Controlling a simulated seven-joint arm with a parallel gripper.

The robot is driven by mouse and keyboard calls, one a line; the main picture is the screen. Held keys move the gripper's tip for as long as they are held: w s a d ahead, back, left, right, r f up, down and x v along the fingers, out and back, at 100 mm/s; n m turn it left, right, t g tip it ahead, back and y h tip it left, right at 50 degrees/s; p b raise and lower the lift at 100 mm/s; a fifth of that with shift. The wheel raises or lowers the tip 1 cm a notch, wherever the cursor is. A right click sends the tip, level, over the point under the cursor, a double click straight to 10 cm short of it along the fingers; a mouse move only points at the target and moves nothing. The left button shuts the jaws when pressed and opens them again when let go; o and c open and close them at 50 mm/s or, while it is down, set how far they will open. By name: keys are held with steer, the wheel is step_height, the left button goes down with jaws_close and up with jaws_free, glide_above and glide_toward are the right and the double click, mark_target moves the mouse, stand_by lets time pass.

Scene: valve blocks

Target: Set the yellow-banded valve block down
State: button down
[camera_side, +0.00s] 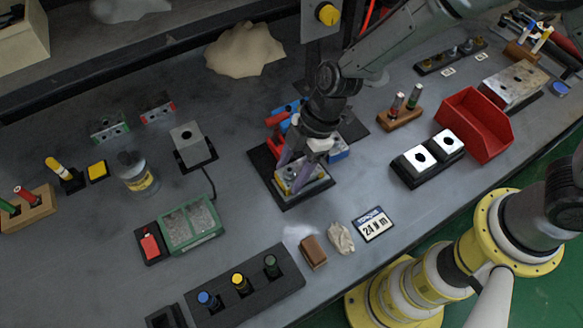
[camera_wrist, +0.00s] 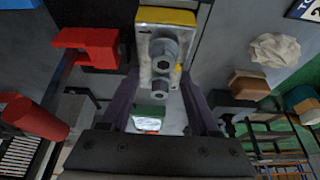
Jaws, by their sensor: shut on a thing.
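The yellow-banded valve block (camera_wrist: 148,44) is a grey metal block with a yellow end and round ports. In the side view it also shows (camera_side: 306,183), low over a dark square pad (camera_side: 290,202). My gripper (camera_side: 300,182) points down with its purple fingers on either side of the block. In the wrist view my gripper (camera_wrist: 160,92) is shut on the block. I cannot tell whether the block touches the pad; its underside is hidden.
Red and blue parts (camera_side: 279,117) stand close behind my gripper, with a blue piece (camera_side: 338,150) to its right. A black base with two white-topped sockets (camera_side: 418,160), a red bin (camera_side: 474,124) and a torque card (camera_side: 373,224) lie to the right. Bench space at left is partly clear.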

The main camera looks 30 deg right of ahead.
steer(key=shift+c, duration=0.6)
jaws_free()
steer(key=shift+f, duration=0.1)
steer(key=v, duration=1.2)
steer(key=shift+d, duration=0.1)
